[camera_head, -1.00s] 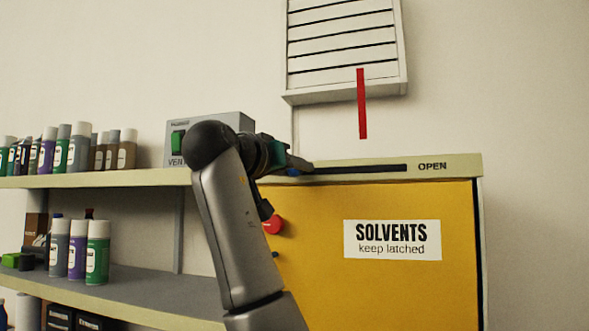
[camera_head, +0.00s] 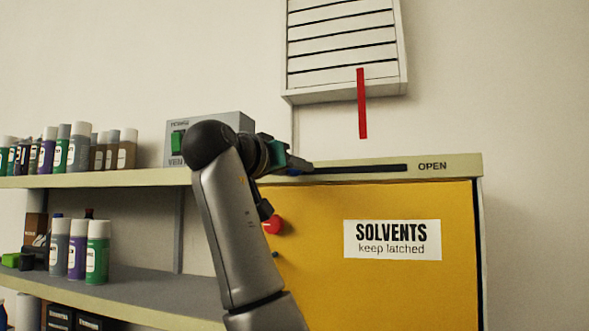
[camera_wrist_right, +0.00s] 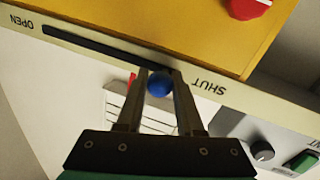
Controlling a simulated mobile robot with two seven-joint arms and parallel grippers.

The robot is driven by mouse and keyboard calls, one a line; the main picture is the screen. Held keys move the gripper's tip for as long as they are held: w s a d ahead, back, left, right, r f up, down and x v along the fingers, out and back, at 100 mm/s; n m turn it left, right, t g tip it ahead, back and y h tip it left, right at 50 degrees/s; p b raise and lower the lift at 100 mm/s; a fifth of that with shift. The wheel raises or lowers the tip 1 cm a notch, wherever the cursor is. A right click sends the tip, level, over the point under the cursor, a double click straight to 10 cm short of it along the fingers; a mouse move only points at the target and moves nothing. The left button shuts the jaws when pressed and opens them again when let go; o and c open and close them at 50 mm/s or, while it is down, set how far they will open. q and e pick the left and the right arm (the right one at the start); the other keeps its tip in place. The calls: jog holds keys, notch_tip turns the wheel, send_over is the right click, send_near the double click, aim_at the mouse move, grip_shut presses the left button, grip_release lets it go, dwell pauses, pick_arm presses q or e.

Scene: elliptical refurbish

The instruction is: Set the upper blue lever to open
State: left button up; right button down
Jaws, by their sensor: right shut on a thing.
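The blue lever knob (camera_wrist_right: 159,84) shows as a round blue ball between the two fingers of my right gripper (camera_head: 302,167) in the right wrist view. My right gripper is shut on it. The knob is at the SHUT end of a dark slot (camera_head: 362,168) in the pale strip along the top of the yellow cabinet. The slot also shows in the right wrist view (camera_wrist_right: 90,47), running toward the word OPEN. In the head view the gripper mostly hides the knob and the SHUT label. My left gripper is not in view.
The yellow cabinet door (camera_head: 400,290) carries a SOLVENTS sign and a red knob (camera_head: 272,224). A grey switch box (camera_head: 232,122) stands behind my right arm. Shelves with cans (camera_head: 97,250) are at left. A vent (camera_head: 345,45) with a red strip (camera_head: 362,110) hangs above. The slot toward OPEN is clear.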

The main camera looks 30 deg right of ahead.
jog(key=shift+s, duration=0.1)
jog(key=shift+s+d+b, duration=0.2)
jog(key=shift+d+b, duration=0.05)
jog(key=shift+b, duration=0.1)
jog(key=s+d+b, duration=0.4)
jog(key=s, duration=0.1)
jog(key=shift+s+d+f, duration=0.2)
jog(key=shift+d, duration=0.05)
jog(key=s+d+b, duration=0.2)
jog(key=s+d, duration=0.1)
jog(key=s+d+b, duration=0.1)
jog(key=s+d, duration=0.2)
jog(key=s, duration=0.1)
jog(key=shift+s+d+r+b, duration=0.15)
jog(key=shift+s+d+b, duration=0.05)
jog(key=shift+b, duration=0.15)
jog(key=shift+s+d, duration=0.2)
jog(key=shift+s, duration=0.1)
jog(key=shift+r, duration=0.1)
jog(key=c, duration=0.6)
grip_release()
jog(key=shift+s+d, duration=0.15)
jog(key=shift+o, duration=0.3)
